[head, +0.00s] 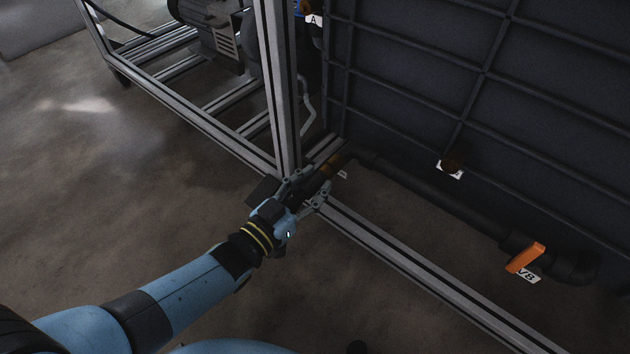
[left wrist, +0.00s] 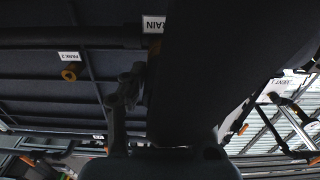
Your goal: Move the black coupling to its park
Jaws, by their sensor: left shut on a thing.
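My left gripper (head: 306,191) is shut on the black coupling (head: 313,184), low beside the frame's upright post. A brass fitting (head: 331,165) lies just beyond the coupling; I cannot tell whether the two are joined. In the left wrist view a finger of the left gripper (left wrist: 125,95) stands beside a large dark body, probably the coupling (left wrist: 225,65), which hides much of the middle. A partly covered label ending in "RAIN" (left wrist: 154,25) is behind it. A brass stub (left wrist: 69,74) sits under a "PARK 2" label. My right gripper is in neither view.
An aluminium frame post (head: 284,90) rises right behind the gripper, and a bottom rail (head: 420,265) runs to the lower right. A dark pipe (head: 440,205) with an orange valve handle (head: 525,257), labelled V8, runs along the dark ribbed panel (head: 560,90). Floor at left is clear.

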